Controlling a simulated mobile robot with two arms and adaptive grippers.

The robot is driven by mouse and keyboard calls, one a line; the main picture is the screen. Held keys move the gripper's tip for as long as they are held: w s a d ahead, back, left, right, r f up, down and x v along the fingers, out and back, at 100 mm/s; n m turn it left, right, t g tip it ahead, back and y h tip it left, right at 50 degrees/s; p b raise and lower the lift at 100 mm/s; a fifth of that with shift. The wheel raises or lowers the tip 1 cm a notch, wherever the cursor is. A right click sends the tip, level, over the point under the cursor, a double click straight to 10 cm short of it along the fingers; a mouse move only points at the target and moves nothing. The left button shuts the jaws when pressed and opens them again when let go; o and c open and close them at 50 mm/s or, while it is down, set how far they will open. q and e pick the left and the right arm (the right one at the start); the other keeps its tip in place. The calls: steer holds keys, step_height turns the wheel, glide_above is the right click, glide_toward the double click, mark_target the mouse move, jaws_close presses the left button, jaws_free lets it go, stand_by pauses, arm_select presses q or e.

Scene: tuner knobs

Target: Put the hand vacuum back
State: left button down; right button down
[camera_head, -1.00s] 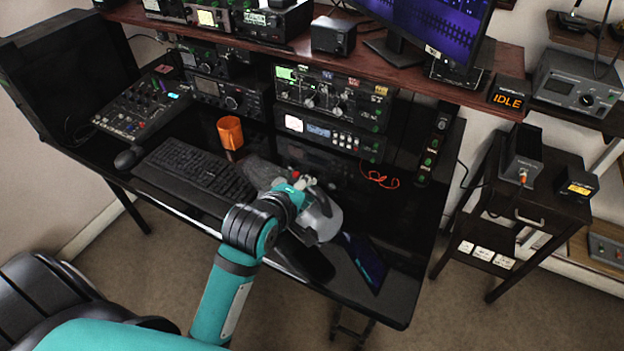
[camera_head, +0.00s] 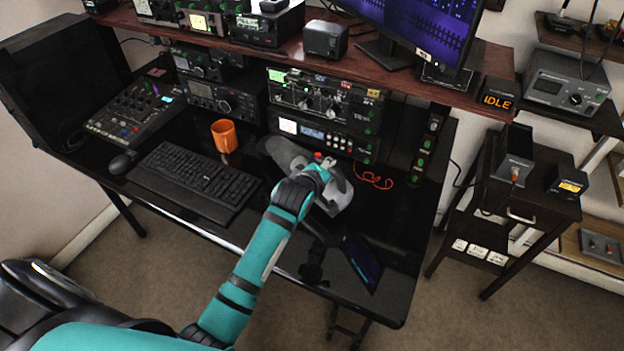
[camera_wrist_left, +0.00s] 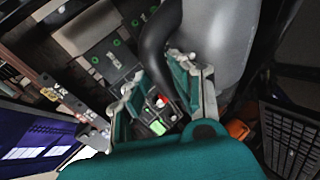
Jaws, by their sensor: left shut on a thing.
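The hand vacuum has a light grey body (camera_head: 340,197) and a darker grey front end (camera_head: 284,152). It is over the right half of the black desk, in front of the radio units. My left gripper (camera_head: 322,168) is shut on it at the top, partly covering it. In the left wrist view, the black curved handle (camera_wrist_left: 157,45) runs between my gripper's fingers (camera_wrist_left: 162,100), with the grey body (camera_wrist_left: 213,38) behind it. I cannot tell whether the vacuum touches the desk. My right gripper is not in view.
An orange mug (camera_head: 224,136) and a black keyboard (camera_head: 195,176) are left of the vacuum. A red cable (camera_head: 374,180) lies to its right, a dark tablet (camera_head: 361,262) near the front edge. A shelf (camera_head: 240,45) overhangs the desk. A small cabinet (camera_head: 520,215) stands right.

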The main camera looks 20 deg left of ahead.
arm_select(q)
steer(key=shift+w+d, duration=0.25)
steer(key=shift+w, duration=1)
steer(key=shift+f+p, duration=0.45)
steer(key=shift+f, duration=1.2)
steer(key=c, duration=1.5)
jaws_free()
steer(key=shift+s+f, duration=0.2)
steer(key=shift+f, duration=0.1)
steer(key=o, duration=0.4)
steer(key=shift+r, duration=0.1)
steer(key=v, duration=1.2)
steer(key=shift+b, duration=0.35)
